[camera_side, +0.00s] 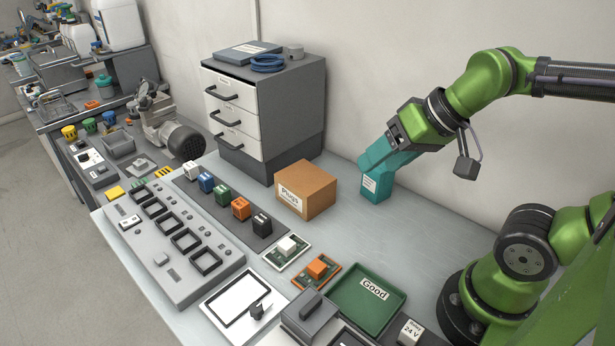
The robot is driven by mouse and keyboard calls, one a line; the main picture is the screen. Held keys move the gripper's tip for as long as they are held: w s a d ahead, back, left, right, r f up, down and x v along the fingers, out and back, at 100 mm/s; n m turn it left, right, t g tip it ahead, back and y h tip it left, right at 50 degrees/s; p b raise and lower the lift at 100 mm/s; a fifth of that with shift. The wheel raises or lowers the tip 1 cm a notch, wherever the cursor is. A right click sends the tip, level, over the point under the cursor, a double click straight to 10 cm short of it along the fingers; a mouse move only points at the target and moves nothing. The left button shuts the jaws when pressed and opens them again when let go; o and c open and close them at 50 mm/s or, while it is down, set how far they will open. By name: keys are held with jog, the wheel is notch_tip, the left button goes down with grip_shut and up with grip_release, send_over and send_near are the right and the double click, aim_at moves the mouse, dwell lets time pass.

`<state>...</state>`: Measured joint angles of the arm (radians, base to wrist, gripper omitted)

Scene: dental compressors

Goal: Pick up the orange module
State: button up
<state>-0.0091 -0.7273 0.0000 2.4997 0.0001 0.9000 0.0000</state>
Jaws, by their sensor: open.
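An orange module (241,208) stands upright on a dark strip, in a row with a white module (191,170), a blue module (206,182), a green module (222,194) and a black module (262,223). It sits between the green and black ones. Another small orange block (317,267) sits on an orange-edged board nearer the front. My gripper (374,182) is at the end of the green arm, to the right of the cardboard box and well apart from the row. Its end looks teal with a white label, and its separate fingers are hard to make out.
A cardboard box (306,190) marked Plugs stands between the row and my gripper. A grey drawer cabinet (265,110) rises behind. A grey panel with square frames (172,243) lies left of the row. A green Good tray (366,312) lies in front.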

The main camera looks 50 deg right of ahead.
jog(key=w+a+f+n+g, duration=0.1)
jog(key=w+a+g, duration=0.1)
jog(key=w, duration=0.6)
jog(key=w+a+f+n+g, duration=0.1)
jog(key=w+g, duration=0.1)
jog(key=w, duration=0.5)
jog(key=n+g+h, duration=0.2)
jog(key=g, duration=0.1)
send_over(240, 202)
notch_tip(240, 202, down, 15)
jog(key=shift+w, duration=0.15)
jog(key=shift+s+f, duration=0.2)
jog(key=shift+f, duration=2.95)
jog(key=shift+r, duration=0.1)
jog(key=c, duration=1.1)
